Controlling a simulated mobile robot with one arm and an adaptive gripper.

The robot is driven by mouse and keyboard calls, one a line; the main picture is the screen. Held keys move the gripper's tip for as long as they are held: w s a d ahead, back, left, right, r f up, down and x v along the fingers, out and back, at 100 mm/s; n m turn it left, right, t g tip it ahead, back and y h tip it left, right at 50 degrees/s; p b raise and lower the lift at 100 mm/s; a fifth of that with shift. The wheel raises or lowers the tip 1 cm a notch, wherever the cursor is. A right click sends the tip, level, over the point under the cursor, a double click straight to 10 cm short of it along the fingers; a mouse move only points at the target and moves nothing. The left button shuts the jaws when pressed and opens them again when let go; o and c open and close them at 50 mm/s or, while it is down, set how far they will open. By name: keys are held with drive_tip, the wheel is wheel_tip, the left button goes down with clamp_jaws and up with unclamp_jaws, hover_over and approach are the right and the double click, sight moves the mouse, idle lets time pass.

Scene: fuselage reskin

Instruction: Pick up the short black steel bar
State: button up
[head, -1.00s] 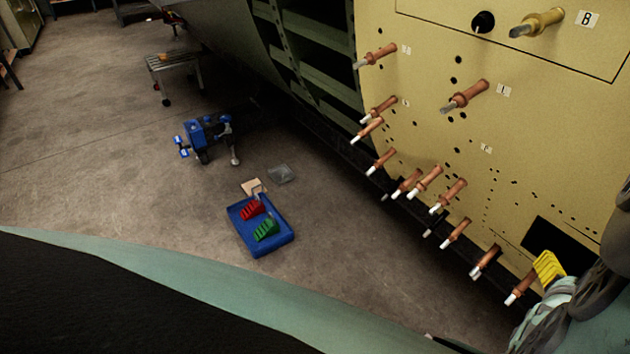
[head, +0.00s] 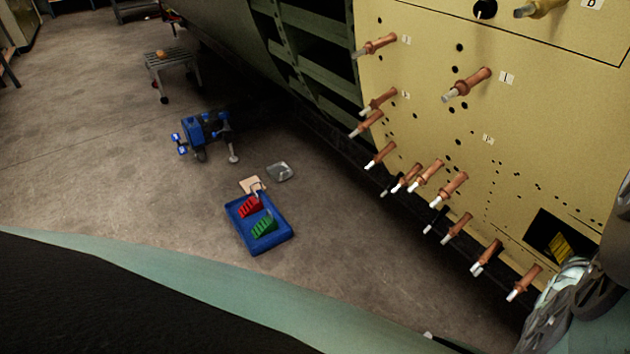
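I cannot make out the short black steel bar in this view. My gripper is at the lower right, at the end of my grey arm. A yellow ribbed part (head: 560,246) shows at the arm's end, in front of or inside the dark rectangular opening (head: 538,226) of the yellow panel (head: 545,125). I cannot tell whether this part is a gripper finger or a held piece. The fingertips are not clearly visible, so their opening and contents are hidden.
Several copper-coloured fasteners stick out along the panel's lower edge, including one (head: 525,283) near my arm. A blue tray (head: 279,241) with red (head: 250,206) and green (head: 263,226) ribbed pieces lies on the floor. The floor left of it is clear.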

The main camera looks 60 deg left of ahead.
drive_tip(key=shift+a, duration=0.1)
drive_tip(key=c, duration=1.2)
drive_tip(key=shift+c, duration=0.2)
